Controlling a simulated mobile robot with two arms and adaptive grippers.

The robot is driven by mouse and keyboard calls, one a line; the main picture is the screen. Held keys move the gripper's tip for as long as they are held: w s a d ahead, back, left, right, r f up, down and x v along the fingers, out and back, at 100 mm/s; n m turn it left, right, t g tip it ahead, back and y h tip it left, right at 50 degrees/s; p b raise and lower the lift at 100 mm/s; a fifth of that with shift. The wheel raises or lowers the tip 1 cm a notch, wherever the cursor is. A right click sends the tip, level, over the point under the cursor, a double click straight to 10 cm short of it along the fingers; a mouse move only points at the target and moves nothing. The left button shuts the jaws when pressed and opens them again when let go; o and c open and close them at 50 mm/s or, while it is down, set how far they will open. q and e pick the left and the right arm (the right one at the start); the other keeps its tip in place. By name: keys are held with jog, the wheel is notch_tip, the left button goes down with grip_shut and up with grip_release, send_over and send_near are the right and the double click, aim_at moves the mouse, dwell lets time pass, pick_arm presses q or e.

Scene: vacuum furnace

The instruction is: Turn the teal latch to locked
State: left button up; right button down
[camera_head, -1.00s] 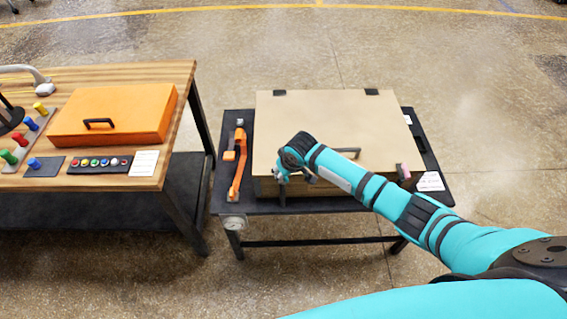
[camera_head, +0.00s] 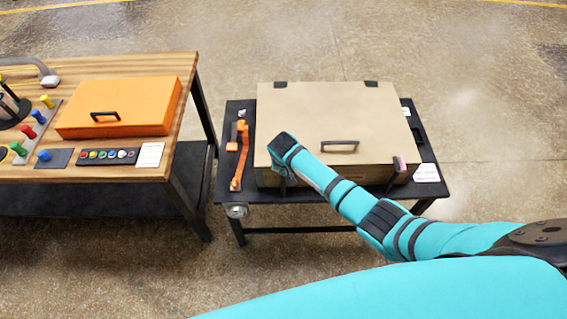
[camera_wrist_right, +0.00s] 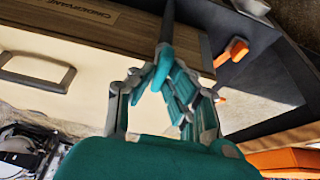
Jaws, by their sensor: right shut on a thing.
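The teal latch (camera_wrist_right: 163,58) shows in the right wrist view as a teal grip on a dark lever, at the front of the beige furnace (camera_head: 340,110). My right gripper (camera_wrist_right: 160,85) is shut on the latch's teal grip. In the head view my right gripper (camera_head: 284,180) is at the furnace's front left corner, mostly hidden by my own wrist, and the latch there is hidden. The furnace lid is down, with a dark handle (camera_head: 340,144) at its front. A second latch, with a pink tip (camera_head: 399,163), stands at the front right. My left gripper is not in view.
The furnace sits on a dark table (camera_head: 300,195). An orange lever (camera_head: 241,155) lies left of it, and a round gauge (camera_head: 236,211) is on the table's front edge. A wooden bench (camera_head: 190,75) with an orange case (camera_head: 120,105) stands to the left, across a gap.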

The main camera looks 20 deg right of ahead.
dwell(0.3)
jog(key=c, duration=1.3)
grip_release()
jog(key=shift+c, duration=0.2)
jog(key=v, duration=1.2)
